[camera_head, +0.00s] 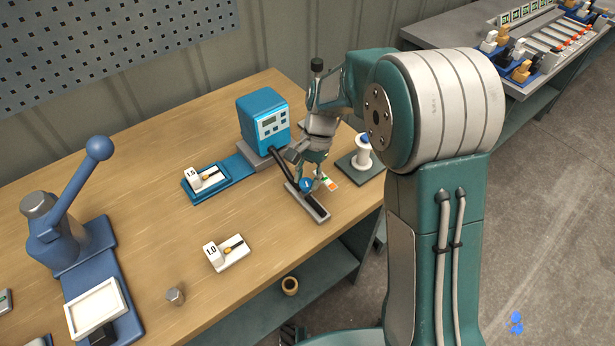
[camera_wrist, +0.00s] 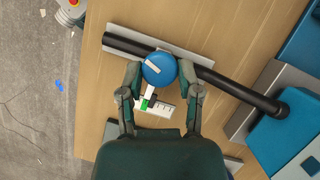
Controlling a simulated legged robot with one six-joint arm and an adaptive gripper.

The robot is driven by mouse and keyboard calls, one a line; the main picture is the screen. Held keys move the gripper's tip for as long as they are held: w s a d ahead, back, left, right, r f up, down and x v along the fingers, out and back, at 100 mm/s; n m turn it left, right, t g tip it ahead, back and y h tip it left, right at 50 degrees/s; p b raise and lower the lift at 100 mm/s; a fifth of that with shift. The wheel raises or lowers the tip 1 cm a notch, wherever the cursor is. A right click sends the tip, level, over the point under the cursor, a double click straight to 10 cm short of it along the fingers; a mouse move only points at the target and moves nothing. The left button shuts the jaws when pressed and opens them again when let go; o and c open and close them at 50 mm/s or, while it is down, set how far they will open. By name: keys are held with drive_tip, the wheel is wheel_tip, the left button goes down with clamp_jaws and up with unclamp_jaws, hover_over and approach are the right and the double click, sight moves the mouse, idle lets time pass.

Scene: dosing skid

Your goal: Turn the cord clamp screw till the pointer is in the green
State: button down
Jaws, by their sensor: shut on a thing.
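The cord clamp screw has a round blue knob (camera_wrist: 159,69) with a white mark on top. It also shows small in the head view (camera_head: 306,184). My gripper (camera_wrist: 160,73) has one finger on each side of the knob and is shut on it. A white pointer (camera_wrist: 151,92) sticks out from under the knob toward a small white scale plate (camera_wrist: 165,108) with a green patch (camera_wrist: 145,104). The pointer's tip is close to the green patch; whether it is fully inside is too small to tell. The black cord (camera_wrist: 232,87) runs under the knob.
The cord leads to a blue unit with a display (camera_head: 264,118). A white spool (camera_head: 362,152) stands on a dark plate to the right.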

drive_tip(key=shift+c, duration=1.5)
unclamp_jaws()
drive_tip(key=shift+s+a+f, duration=0.1)
drive_tip(key=shift+s, duration=0.1)
drive_tip(key=shift+w+a, duration=0.1)
drive_tip(key=shift+w+r, duration=0.15)
drive_tip(key=shift+r, duration=0.15)
drive_tip(key=v, duration=1.1)
drive_tip(key=shift+w, duration=0.15)
drive_tip(key=shift+r, duration=0.15)
